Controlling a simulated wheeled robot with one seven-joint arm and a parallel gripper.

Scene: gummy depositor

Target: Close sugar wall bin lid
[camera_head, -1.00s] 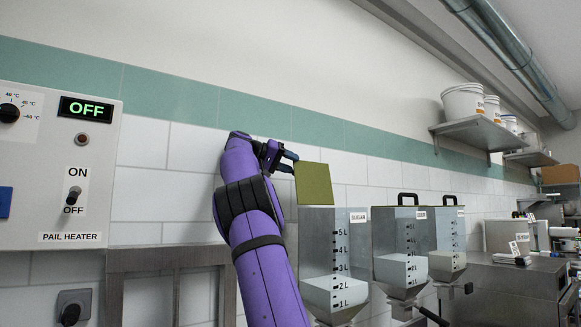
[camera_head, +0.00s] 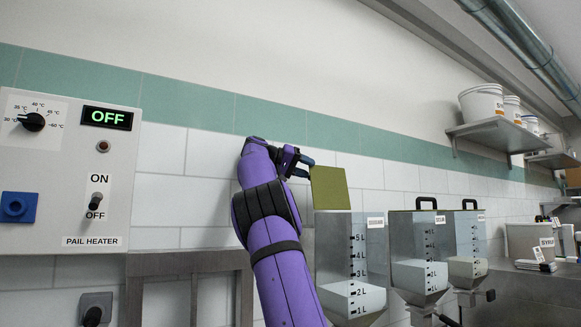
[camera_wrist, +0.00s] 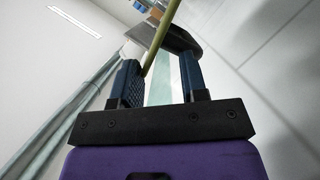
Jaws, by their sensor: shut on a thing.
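The sugar wall bin (camera_head: 340,262) is a clear hopper with level marks and white contents low inside. Its label is small and hard to read. Its olive-green lid (camera_head: 330,188) stands raised, nearly upright, above the bin's top. In the wrist view the lid (camera_wrist: 160,38) shows nearly edge-on between the fingers of my gripper (camera_wrist: 158,68). The exact contact at the fingertips is partly hidden.
Two more wall bins (camera_head: 418,245) with dark lids and handles hang to the right. A pail heater panel (camera_head: 60,215) is on the left wall. A shelf (camera_head: 495,132) with white pails is at upper right. The wall above the lid is clear.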

